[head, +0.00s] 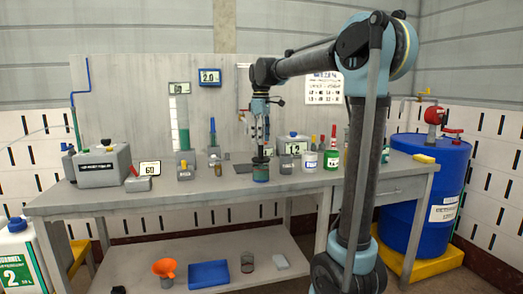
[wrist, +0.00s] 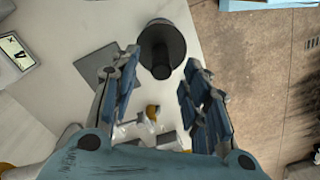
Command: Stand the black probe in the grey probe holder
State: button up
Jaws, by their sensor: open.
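A dark, upright, cylindrical thing (wrist: 162,70) with a wider round grey part lies just beyond my fingertips in the wrist view; it looks like the black probe, but I cannot be sure. In the head view a teal jar with a dark top (head: 261,173) stands below my gripper (head: 260,150) near the table's front edge. My gripper is open in the wrist view (wrist: 163,60), one finger on each side of the dark cylinder, with no clear contact. I cannot tell for certain which grey thing is the probe holder; a small grey block (head: 185,173) stands to the left.
A dark square plate (wrist: 95,75) lies beside the cylinder. A grey machine (head: 102,166) and a display (head: 150,168) stand to the left. The front table strip left of the jar is clear.

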aim_at(261, 159)
jog(key=shift+f, duration=2.4)
jog(key=shift+r, duration=0.1)
grip_shut()
